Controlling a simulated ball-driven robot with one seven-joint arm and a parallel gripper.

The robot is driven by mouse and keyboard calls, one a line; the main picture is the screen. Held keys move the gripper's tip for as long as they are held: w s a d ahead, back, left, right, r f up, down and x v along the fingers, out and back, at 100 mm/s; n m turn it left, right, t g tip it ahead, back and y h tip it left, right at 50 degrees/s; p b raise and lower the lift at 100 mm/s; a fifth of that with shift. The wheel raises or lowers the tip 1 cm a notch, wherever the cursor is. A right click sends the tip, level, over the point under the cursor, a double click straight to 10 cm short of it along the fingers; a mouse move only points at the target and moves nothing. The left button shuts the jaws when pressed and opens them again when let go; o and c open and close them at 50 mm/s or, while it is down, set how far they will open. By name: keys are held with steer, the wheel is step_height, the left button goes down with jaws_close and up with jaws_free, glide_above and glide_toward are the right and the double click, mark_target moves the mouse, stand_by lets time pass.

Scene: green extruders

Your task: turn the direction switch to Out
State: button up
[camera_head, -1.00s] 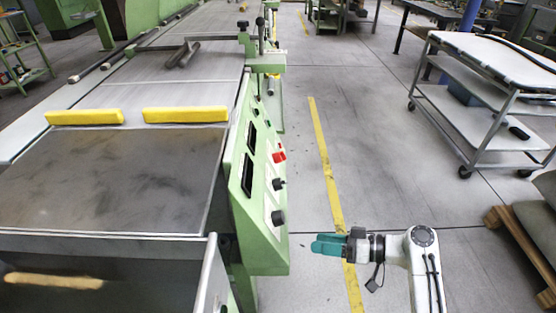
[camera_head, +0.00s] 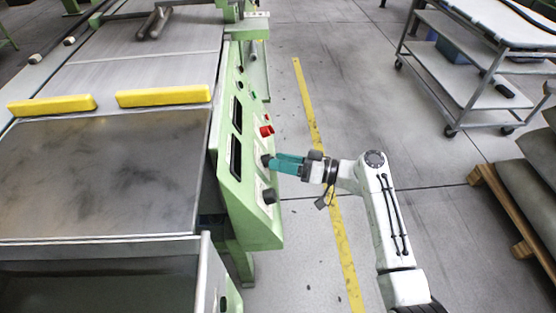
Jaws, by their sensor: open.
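The green control panel (camera_head: 238,165) slopes along the side of the long machine. Two black knobs stand on its face, an upper knob (camera_head: 266,160) and a lower knob (camera_head: 269,196). The labels are too small to read, so I cannot tell which knob is the direction switch or where it points. My gripper (camera_head: 277,163) has teal fingers and comes in from the right. Its open fingertips are at the upper knob and partly cover it. I cannot tell whether they touch it. The lower knob is clear of the gripper, nearer the camera.
A red button (camera_head: 266,130) sits just beyond the upper knob. Dark display windows (camera_head: 235,157) lie left of the knobs. Yellow bars (camera_head: 163,96) lie on the machine bed. A trolley (camera_head: 480,100) stands at the right. The floor beside the yellow line (camera_head: 318,140) is free.

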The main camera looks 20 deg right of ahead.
steer(key=shift+w+a, duration=0.4)
steer(key=shift+a, duration=0.15)
steer(key=shift+c, duration=0.3)
steer(key=c, duration=0.9)
